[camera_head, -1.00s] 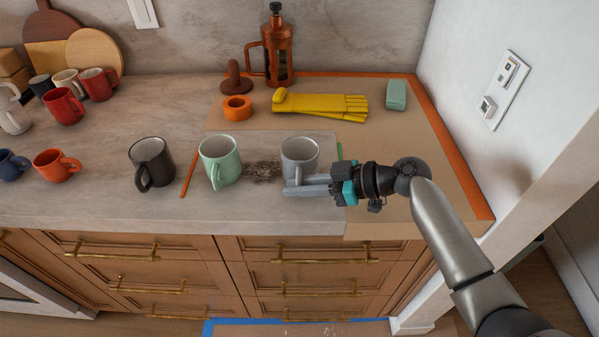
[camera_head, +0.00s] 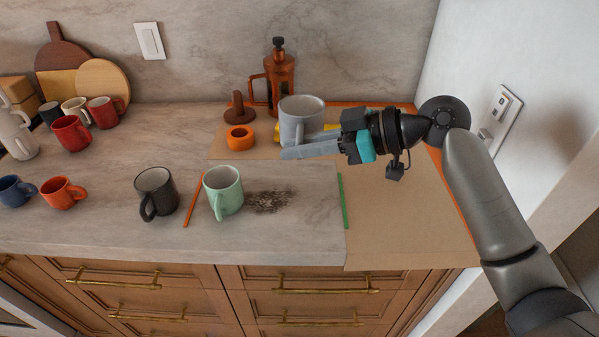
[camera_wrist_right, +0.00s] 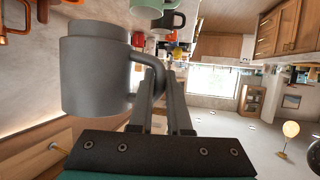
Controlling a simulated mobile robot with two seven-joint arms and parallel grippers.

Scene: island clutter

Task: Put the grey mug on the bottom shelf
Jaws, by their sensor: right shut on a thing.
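The grey mug (camera_head: 302,112) is held up above the counter in the head view. My right gripper (camera_head: 288,152) is shut on it, coming in from the right. In the right wrist view the mug (camera_wrist_right: 95,75) is large at left, and the fingers (camera_wrist_right: 160,85) close on its handle. The mug looks upright in the head view. My left gripper is not in view. No bottom shelf can be made out for certain in these frames.
A mint mug (camera_head: 224,195) and a black mug (camera_head: 155,193) stand on the counter (camera_head: 100,225). An orange tape roll (camera_head: 240,138) and a copper press (camera_head: 280,75) are behind. Yellow gloves (camera_head: 318,128) are partly hidden. Dark grounds (camera_head: 270,201) lie beside the mint mug.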

